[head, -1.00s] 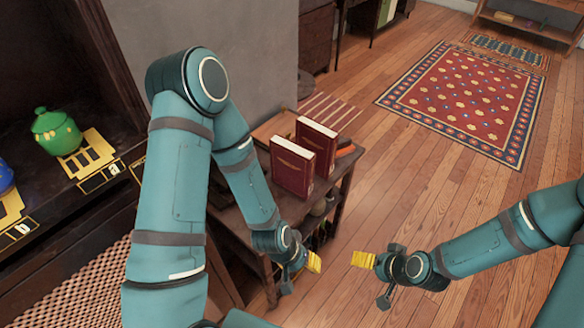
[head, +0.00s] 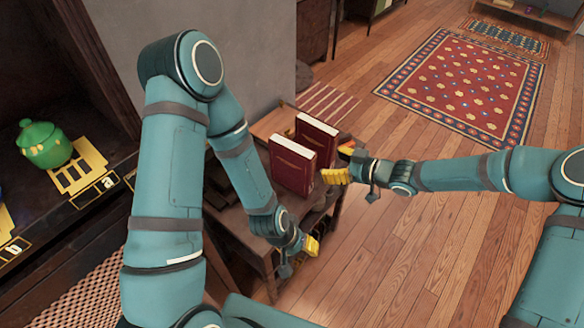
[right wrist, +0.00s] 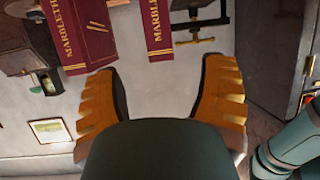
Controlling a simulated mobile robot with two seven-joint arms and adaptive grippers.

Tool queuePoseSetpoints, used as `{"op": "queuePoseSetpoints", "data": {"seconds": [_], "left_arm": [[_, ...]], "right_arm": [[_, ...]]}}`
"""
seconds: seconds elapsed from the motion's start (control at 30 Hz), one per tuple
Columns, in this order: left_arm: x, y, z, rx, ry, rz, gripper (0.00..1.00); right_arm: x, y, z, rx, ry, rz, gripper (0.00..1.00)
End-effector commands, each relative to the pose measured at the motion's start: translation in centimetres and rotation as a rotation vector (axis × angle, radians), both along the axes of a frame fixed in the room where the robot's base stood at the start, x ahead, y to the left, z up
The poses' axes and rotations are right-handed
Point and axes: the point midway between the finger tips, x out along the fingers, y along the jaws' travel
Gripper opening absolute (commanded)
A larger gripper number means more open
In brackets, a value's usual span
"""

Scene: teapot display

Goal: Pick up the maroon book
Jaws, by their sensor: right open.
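Two maroon books stand upright side by side on a small dark wooden table (head: 222,203): a nearer one (head: 292,168) and a farther one (head: 318,138). Their spines show at the top of the right wrist view, one at left (right wrist: 68,35) and one near the middle (right wrist: 158,30). My right gripper (head: 341,162) is open and empty, just right of the books in the head view. In the right wrist view its spread yellow fingers (right wrist: 160,90) have no book between them. My left gripper (head: 305,247) hangs by the table's front edge, below the books; its opening is unclear.
A green lidded pot (head: 43,146) stands on a dark shelf at the left, beside a yellow label stand (head: 80,168). A grey wall (head: 210,45) rises behind the table. A patterned red rug (head: 460,85) lies on the open wooden floor at the right.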

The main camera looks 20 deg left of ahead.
Motion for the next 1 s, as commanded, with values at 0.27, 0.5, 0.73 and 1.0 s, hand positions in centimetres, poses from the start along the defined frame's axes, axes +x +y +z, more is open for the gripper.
{"op": "queuePoseSetpoints", "data": {"seconds": [0.27, 0.5, 0.73, 1.0], "left_arm": [[-0.2, 0.0, -0.7, -0.001, 0.005, -0.003, 0.47], [-0.3, 0.0, -0.8, -0.002, 0.007, -0.005, 0.47], [-0.4, -0.1, -1.0, -0.002, 0.008, -0.006, 0.47], [-0.4, -0.1, -1.1, -0.002, 0.009, -0.007, 0.47]], "right_arm": [[1.1, 4.4, -2.0, -0.001, 0.002, 0.001, 0.71], [1.5, 5.8, -2.5, 0.0, 0.001, 0.001, 0.71], [2.3, 8.7, -3.7, 0.0, 0.001, 0.001, 0.71], [2.6, 9.9, -4.2, -0.001, 0.001, -0.001, 0.71]]}}
